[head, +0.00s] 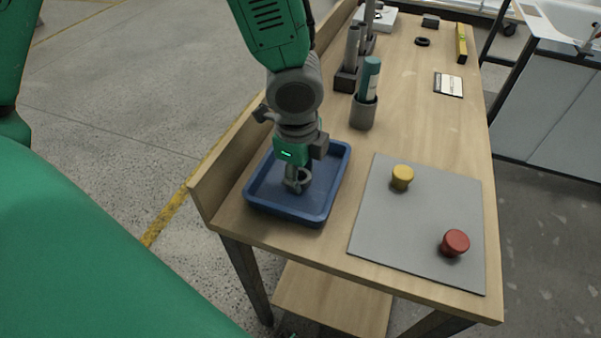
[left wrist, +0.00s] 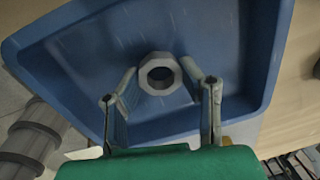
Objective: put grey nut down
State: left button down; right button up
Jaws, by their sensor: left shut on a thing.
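The grey nut (left wrist: 160,74) is a ring with a faceted outer edge, between the two fingertips of my left gripper (left wrist: 162,80) in the left wrist view. My left gripper (head: 298,182) is shut on the nut and points down over the blue tray (head: 331,194) in the head view. The nut (head: 304,178) shows there only in part beside the fingers. The tray's floor and walls (left wrist: 268,45) lie behind the nut in the left wrist view. I cannot tell whether the nut touches the tray floor. My right gripper is not in view.
A grey mat (head: 390,238) right of the tray bears a yellow knob-like piece (head: 402,177) and a red one (head: 455,243). A grey cup with a teal bottle (head: 368,80) and dark holders (head: 346,78) stand behind the tray. A raised wooden edge (head: 230,153) runs along the left.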

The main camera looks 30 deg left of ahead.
pick_arm(q)
jog(key=c, duration=1.3)
grip_release()
jog(key=shift+s+f, duration=0.25)
jog(key=shift+f, duration=0.15)
jog(key=shift+o, duration=1.2)
jog(key=shift+w, duration=0.1)
jog(key=shift+w+f, duration=0.1)
jog(key=shift+w, duration=0.05)
notch_tip(320, 180, up, 13)
jog(key=p, duration=0.4)
jog(key=shift+s, duration=0.4)
jog(key=shift+s, duration=0.1)
